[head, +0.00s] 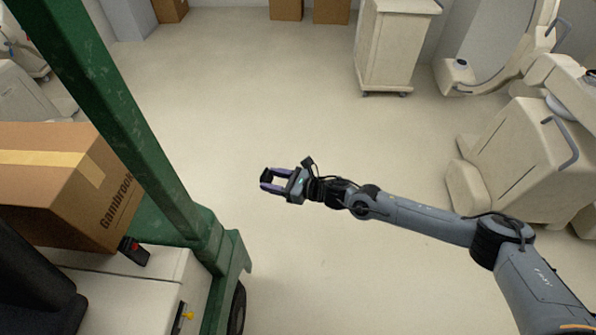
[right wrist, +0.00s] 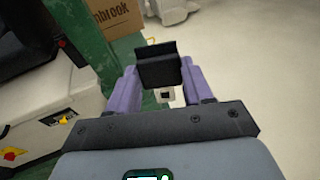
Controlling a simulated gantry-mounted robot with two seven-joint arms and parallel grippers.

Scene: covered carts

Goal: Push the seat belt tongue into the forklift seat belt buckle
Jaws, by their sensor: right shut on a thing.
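The seat belt buckle (head: 134,251) is black with a red button. It stands on the pale forklift body beside the black seat, and its red part shows small in the right wrist view (right wrist: 62,43). My right gripper (head: 266,180) is out over open floor, to the right of the buckle and apart from it. Its purple fingers are shut on the seat belt tongue (right wrist: 158,68), a black piece with a light metal plate that has a dark slot. My left gripper is not in view.
The green forklift post (head: 130,120) rises between my right gripper and the buckle side. A cardboard box (head: 55,205) sits behind the buckle. A yellow knob (head: 188,316) is near the front. Pale carts (head: 395,50) stand at the back. The floor around my right gripper is clear.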

